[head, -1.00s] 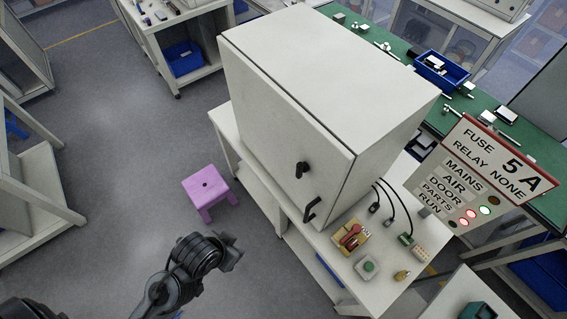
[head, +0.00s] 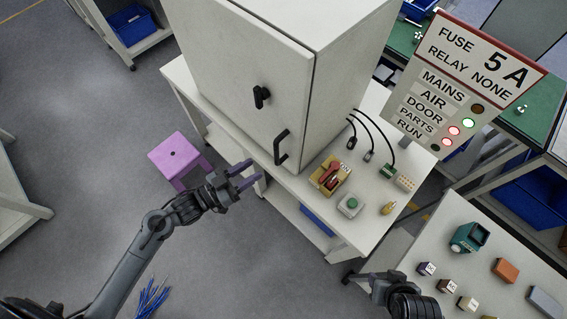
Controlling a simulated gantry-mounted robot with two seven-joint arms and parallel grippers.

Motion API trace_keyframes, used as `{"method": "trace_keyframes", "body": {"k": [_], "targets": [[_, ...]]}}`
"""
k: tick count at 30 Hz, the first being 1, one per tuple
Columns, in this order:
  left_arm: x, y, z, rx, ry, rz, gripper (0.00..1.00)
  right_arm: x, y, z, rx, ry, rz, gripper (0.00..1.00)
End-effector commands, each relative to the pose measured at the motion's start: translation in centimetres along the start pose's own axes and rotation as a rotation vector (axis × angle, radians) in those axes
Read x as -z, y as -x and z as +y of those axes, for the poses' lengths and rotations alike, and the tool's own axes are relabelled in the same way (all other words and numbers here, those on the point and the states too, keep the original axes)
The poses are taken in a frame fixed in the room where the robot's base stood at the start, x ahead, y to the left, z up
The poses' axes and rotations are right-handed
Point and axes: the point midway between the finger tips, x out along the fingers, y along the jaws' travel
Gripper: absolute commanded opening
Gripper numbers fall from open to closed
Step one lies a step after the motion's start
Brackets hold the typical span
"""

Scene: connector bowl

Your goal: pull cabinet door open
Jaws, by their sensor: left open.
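The white cabinet (head: 300,60) stands on a white workbench, and its front door (head: 235,65) looks closed. The door carries a black latch knob (head: 261,97) and, lower right, a black bar handle (head: 281,147). My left gripper (head: 250,177) is open and empty, its fingers pointing right, a little left of and below the bar handle, apart from it. My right gripper (head: 375,277) is at the lower right, near the side table's left edge; its jaws are too unclear to judge.
A pink stool (head: 177,157) stands left of my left gripper. A sign (head: 459,85) is at right; the side table (head: 440,237) holds several small parts.

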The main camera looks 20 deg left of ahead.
Motion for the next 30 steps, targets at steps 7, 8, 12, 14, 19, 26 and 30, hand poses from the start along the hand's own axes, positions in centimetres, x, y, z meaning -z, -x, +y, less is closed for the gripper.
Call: {"method": "trace_keyframes", "body": {"k": [7, 8, 12, 14, 19, 26, 30], "targets": [[-3.0, -0.5, -3.1, 0.007, -0.06, -0.005, 0.42, -1.2, -3.9, -0.1, -0.001, 0.001, 0.002, 0.43], [-3.0, -0.6, -3.1, 0.007, -0.062, -0.003, 0.42, -1.2, -4.0, -0.1, -0.001, 0.001, 0.003, 0.43], [-2.8, -1.5, -3.3, 0.008, -0.065, 0.003, 0.42, -1.2, -3.9, -0.1, 0.0, 0.002, 0.005, 0.43], [-2.7, -2.1, -3.3, 0.009, -0.065, 0.003, 0.42, -1.1, -3.8, -0.1, 0.0, 0.002, 0.006, 0.43], [-2.6, -4.7, -3.3, 0.009, -0.064, 0.004, 0.42, -1.0, -3.5, -0.1, -0.001, 0.003, 0.007, 0.43], [-2.6, -8.4, -3.3, 0.009, -0.064, 0.003, 0.42, -1.0, -3.2, -0.1, -0.002, 0.004, 0.007, 0.43], [-2.7, -10.0, -3.3, 0.008, -0.064, 0.003, 0.42, -0.9, -3.2, -0.1, -0.002, 0.004, 0.006, 0.43]]}}
